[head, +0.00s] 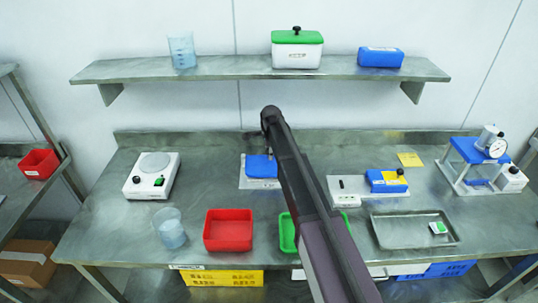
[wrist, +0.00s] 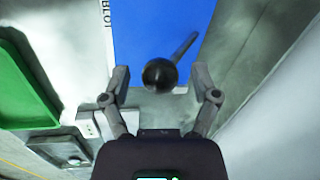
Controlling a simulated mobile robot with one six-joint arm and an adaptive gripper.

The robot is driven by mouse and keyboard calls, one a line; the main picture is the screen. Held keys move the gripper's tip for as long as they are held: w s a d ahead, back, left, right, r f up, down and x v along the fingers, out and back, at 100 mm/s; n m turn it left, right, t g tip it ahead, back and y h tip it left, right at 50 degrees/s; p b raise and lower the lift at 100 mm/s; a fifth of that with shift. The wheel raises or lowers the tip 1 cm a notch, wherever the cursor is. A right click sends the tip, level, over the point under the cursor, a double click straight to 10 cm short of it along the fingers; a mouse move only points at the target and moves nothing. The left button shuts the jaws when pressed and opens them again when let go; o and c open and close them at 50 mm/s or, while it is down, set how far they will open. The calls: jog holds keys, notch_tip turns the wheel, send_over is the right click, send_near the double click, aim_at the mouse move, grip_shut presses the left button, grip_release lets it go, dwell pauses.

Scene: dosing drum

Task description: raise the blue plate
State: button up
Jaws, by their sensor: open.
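The blue plate (head: 261,167) sits on a pale base at the middle back of the bench, partly hidden by my arm. In the wrist view the blue plate (wrist: 150,28) fills the top middle, beside a pale strip with partly cut-off lettering. A black ball knob (wrist: 160,75) on a grey lever shows in front of the plate. My gripper (wrist: 160,80) is open, its two fingers on either side of the knob with a gap to each. I cannot tell how far the knob is in depth from the fingertips.
A green tray (wrist: 22,90) is at the left in the wrist view. On the bench are a red tray (head: 228,231), a beaker (head: 170,229), a scale (head: 151,178), a metal tray (head: 386,234) and a gauge stand (head: 468,150). A shelf (head: 225,68) hangs above.

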jog(key=shift+f, duration=0.1)
grip_shut()
dwell(0.3)
jog(key=shift+w+a, duration=0.1)
jog(key=shift+a, duration=0.1)
